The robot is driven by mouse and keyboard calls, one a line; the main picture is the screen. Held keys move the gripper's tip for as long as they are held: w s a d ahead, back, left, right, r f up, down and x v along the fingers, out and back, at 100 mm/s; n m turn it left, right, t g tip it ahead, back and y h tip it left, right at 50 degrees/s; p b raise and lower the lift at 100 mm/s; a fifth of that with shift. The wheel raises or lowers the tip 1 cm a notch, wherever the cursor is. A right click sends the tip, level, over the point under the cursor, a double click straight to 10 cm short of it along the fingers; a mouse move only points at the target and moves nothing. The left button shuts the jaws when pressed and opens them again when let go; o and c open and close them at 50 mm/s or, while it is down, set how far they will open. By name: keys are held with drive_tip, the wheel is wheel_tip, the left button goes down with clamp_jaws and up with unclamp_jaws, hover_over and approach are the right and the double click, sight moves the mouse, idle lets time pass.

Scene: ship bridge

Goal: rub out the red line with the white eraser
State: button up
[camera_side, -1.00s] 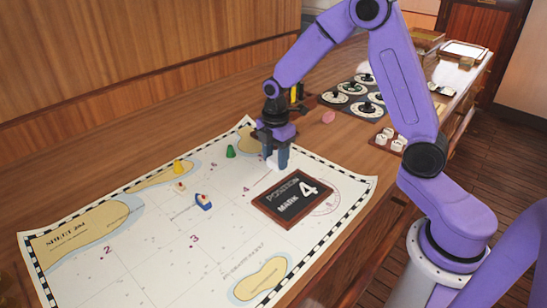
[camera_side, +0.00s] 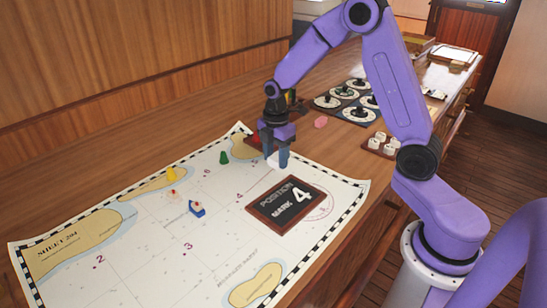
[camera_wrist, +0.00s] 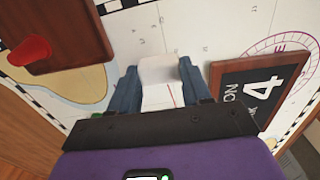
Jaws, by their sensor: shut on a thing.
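My gripper (camera_side: 276,160) is over the far right part of the paper chart (camera_side: 130,262), pointing down, with its blue fingers shut on the white eraser (camera_wrist: 159,70). The eraser also shows small and pale between the fingertips in the side view (camera_side: 271,160). It is at or just above the chart; I cannot tell if it touches. A short thin red line (camera_wrist: 171,93) shows on the paper between the fingers in the wrist view, right beside the eraser. The rest of the line, if any, is hidden by the eraser and gripper.
A dark board marked 4 (camera_side: 263,207) lies close on the right of the gripper. A brown block with a red knob (camera_wrist: 32,50) is on its other side. Small yellow (camera_side: 172,174), green (camera_side: 224,157) and blue (camera_side: 197,209) pieces stand on the chart. A pink lump (camera_side: 320,122) lies behind.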

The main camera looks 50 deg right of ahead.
sight(257, 184)
drive_tip(key=shift+s+a, duration=0.15)
drive_tip(key=shift+a, duration=1)
drive_tip(key=shift+a, duration=0.15)
drive_tip(key=shift+s+a, duration=0.1)
drive_tip(key=shift+a, duration=0.85)
drive_tip(key=shift+s+a, duration=0.1)
drive_tip(key=shift+a, duration=1)
drive_tip(key=shift+a, duration=0.1)
drive_tip(key=shift+s+a, duration=0.15)
drive_tip(key=shift+a, duration=0.8)
drive_tip(key=shift+a, duration=0.1)
